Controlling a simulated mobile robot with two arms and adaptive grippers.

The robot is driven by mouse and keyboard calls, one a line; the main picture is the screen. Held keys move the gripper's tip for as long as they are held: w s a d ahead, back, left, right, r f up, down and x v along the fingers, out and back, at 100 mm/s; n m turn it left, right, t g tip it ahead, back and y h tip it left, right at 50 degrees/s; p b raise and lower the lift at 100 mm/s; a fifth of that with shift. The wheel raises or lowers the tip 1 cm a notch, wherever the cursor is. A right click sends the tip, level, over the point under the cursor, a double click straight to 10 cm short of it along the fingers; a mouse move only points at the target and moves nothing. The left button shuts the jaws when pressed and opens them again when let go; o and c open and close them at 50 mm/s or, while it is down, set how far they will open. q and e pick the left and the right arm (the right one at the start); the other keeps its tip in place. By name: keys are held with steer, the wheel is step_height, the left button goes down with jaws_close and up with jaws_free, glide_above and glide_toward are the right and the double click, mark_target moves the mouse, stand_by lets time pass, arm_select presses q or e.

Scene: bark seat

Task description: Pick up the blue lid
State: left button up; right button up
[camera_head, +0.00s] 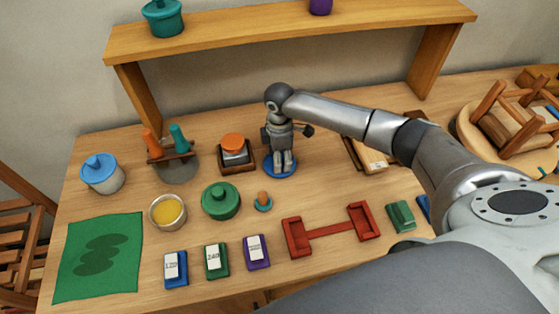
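A blue lid (98,165) with a small knob sits on a pale, round jar (104,183) at the far left of the table. My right gripper (283,167) points straight down at the middle of the table, well to the right of that jar. A flat, round blue piece (274,171) lies directly under its fingertips; the fingers hide its centre, so I cannot tell whether it is another lid or whether they grip it. The fingers look close together. My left gripper is not in view.
An orange-topped jar (233,143) in a wooden holder stands just left of my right gripper. A green lidded pot (220,201), yellow-filled bowl (167,211), green cloth (98,257) and red rack (330,231) lie nearer. A wooden shelf (290,36) spans the back.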

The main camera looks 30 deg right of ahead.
steer(key=shift+f, duration=0.1)
steer(key=shift+c, duration=0.5)
steer(key=c, duration=0.9)
steer(key=shift+c, duration=0.2)
steer(key=shift+w+r+b, duration=0.1)
steer(key=shift+r+b, duration=0.4)
steer(key=shift+r, duration=0.2)
steer(key=shift+r+b, duration=0.45)
steer(key=shift+r, duration=0.2)
steer(key=s+a+r+b, duration=0.2)
steer(key=s+a+r, duration=0.7)
steer(key=s+r, duration=0.1)
steer(key=shift+s+r, duration=0.2)
steer(key=shift+s, duration=0.3)
